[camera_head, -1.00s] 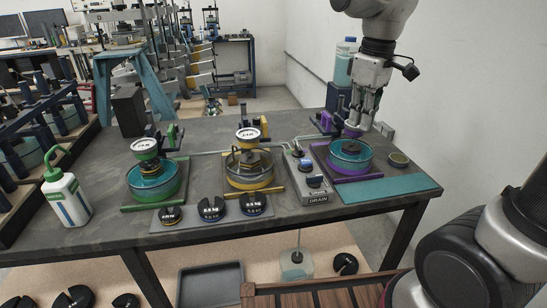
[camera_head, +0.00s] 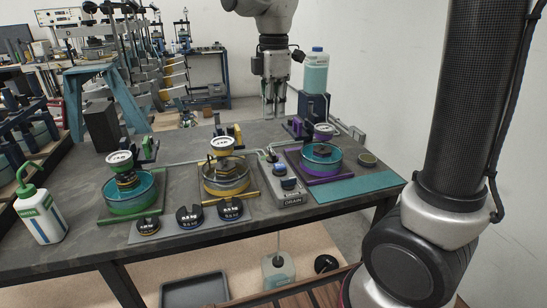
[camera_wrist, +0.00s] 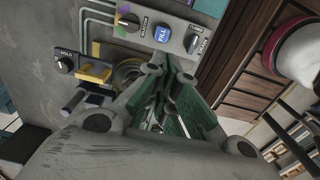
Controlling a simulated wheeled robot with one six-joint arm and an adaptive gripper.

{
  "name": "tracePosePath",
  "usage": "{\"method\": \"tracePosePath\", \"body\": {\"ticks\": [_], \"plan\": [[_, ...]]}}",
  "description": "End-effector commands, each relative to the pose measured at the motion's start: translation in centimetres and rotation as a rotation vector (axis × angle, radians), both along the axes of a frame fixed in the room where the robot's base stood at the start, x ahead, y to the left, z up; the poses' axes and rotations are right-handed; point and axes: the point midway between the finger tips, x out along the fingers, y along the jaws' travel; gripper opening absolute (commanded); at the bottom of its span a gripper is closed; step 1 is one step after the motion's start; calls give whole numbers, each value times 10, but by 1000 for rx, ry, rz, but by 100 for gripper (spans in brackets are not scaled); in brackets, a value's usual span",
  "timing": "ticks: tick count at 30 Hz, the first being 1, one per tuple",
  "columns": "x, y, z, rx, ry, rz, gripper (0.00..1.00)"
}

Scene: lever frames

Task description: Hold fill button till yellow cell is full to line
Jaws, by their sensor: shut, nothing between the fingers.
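The yellow cell (camera_head: 226,180) stands in the middle of the table, a clear round cell with a yellow rim and a dial on top. Its liquid level and line cannot be read at this size; no teal liquid shows in it. The blue fill button (camera_wrist: 162,33) sits on a grey panel between two knobs; in the head view the panel (camera_head: 292,194) is right of the yellow cell. My gripper (camera_head: 274,112) is shut and empty, raised over the back of the table behind the panel. In the wrist view its green-padded fingers (camera_wrist: 172,118) are below the button, apart from it.
A green cell (camera_head: 131,198) at left and a purple cell (camera_head: 321,160) at right hold teal liquid. A selector knob (camera_wrist: 128,22) with coloured dots and another knob (camera_wrist: 192,43) flank the button. Slotted weights (camera_head: 189,216) lie in front. A bottle (camera_head: 316,72) stands behind.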

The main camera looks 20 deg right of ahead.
Motion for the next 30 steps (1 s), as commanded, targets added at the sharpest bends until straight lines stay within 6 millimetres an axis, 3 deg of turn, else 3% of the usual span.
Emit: {"method": "tracePosePath", "body": {"ticks": [5,18,24,30], "plan": [[-1,0,-24,-2,5,-1,0],[-1,0,-113,-2,4,-1,0],[-1,0,-133,-1,2,-1,0],[0,0,-137,0,0,-1,0]]}}
